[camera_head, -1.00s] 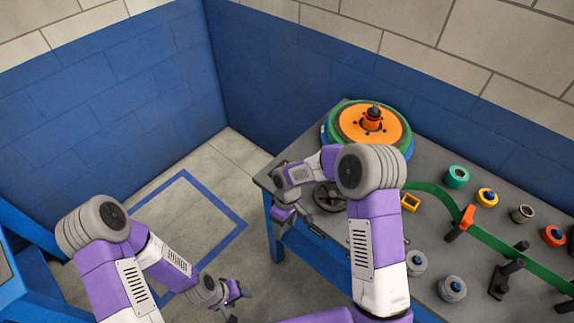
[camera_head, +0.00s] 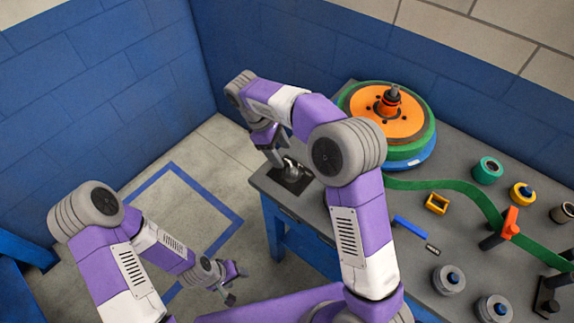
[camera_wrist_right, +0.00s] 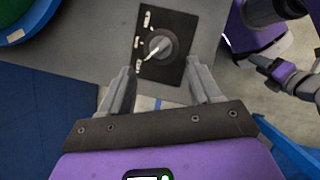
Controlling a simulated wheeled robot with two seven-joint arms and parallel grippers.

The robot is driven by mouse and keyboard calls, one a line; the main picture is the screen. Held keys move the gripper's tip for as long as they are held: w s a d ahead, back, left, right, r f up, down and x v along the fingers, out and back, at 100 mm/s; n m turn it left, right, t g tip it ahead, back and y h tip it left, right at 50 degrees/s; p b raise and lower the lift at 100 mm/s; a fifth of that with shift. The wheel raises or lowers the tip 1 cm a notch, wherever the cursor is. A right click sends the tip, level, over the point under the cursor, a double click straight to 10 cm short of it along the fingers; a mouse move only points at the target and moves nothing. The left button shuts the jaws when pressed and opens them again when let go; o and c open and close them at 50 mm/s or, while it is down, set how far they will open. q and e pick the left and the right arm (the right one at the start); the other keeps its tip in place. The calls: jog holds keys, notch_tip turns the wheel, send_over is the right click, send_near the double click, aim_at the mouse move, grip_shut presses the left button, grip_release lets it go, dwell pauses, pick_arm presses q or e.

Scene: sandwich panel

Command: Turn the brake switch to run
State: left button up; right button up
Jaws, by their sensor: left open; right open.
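The brake switch (camera_wrist_right: 163,44) is a round grey knob with a pale pointer on a dark plate with small white labels. In the right wrist view its pointer slants to the lower left, towards the lowest label; the labels are too small to read. The switch also shows at the table's left corner in the head view (camera_head: 292,172). My right gripper (camera_wrist_right: 162,76) is open and empty above the plate, with the knob seen between and beyond its fingers, apparently apart from it. My left gripper (camera_head: 232,281) is open and empty, low over the floor.
The grey table (camera_head: 330,225) carries a green and orange disc stack (camera_head: 385,120) behind the right arm. A green strap (camera_head: 450,187), an orange clip (camera_head: 511,222), a yellow frame (camera_head: 437,204) and several spools stand to the right. Blue walls close off the back.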

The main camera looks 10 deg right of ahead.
aim_at(290, 168)
jog(key=shift+w+d+f, duration=0.1)
jog(key=shift+f, duration=0.3)
jog(key=b+x, duration=0.1)
jog(key=x, duration=0.2)
jog(key=b+x, duration=0.1)
jog(key=x, duration=0.3)
jog(key=shift+s+r+b, duration=0.1)
jog(key=shift+s+b, duration=0.15)
jog(key=shift+b, duration=0.15)
